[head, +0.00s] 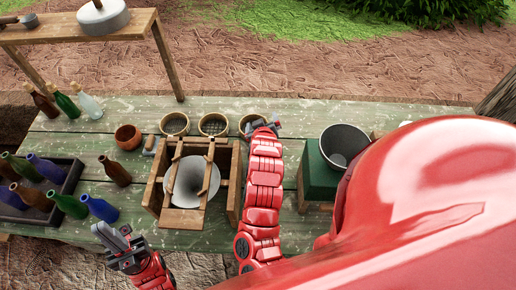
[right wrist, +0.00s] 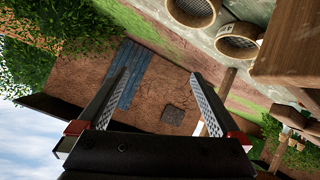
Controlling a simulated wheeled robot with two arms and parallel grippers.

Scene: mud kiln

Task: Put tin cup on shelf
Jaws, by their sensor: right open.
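A grey metal cup (head: 345,142), which looks like the tin cup, stands at the right of the table, over a green box (head: 318,178). A raised wooden shelf (head: 62,33) stands at the upper left. My right gripper (head: 262,127) is over the table's middle, left of the cup and apart from it. In the right wrist view its jaws (right wrist: 160,100) are open with nothing between them. My left gripper (head: 118,238) is low at the left by the table's front edge, holding nothing that I can see; its finger gap is unclear.
A wooden frame with a white funnel (head: 190,182) stands mid-table, with round sieves (head: 214,124) behind it. One sieve is partly behind my right gripper. A clay pot (head: 128,138) and several bottles (head: 66,102) are at left. A grey round vessel (head: 103,17) occupies the shelf's right part.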

